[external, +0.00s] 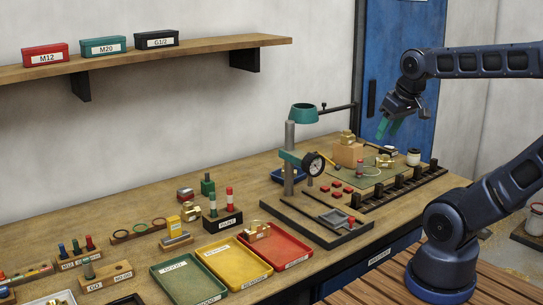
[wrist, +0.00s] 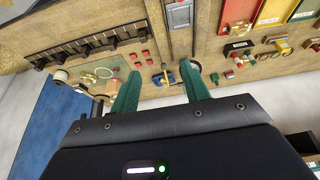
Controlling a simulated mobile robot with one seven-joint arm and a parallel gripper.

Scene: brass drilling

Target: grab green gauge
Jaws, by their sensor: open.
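My gripper (external: 389,128) is open and empty, high above the far right part of the bench. Its two green fingers point down, and they also show apart in the wrist view (wrist: 160,72). A small upright green piece (external: 208,186) stands on the bench behind a labelled black block (external: 222,220) with red-and-white pegs. A rack (external: 78,262) at the lower left holds blue, teal and red pegs. Which of these is the green gauge is too small to tell. All are well away from my gripper, to the left in the external view.
Teal (external: 187,281), yellow (external: 233,262) and red (external: 288,250) trays line the bench's front. A dial gauge stand (external: 290,160) with a teal arm rises mid-bench. A black slotted rail (external: 408,188) lies below my gripper. A wall shelf (external: 150,60) holds labelled boxes.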

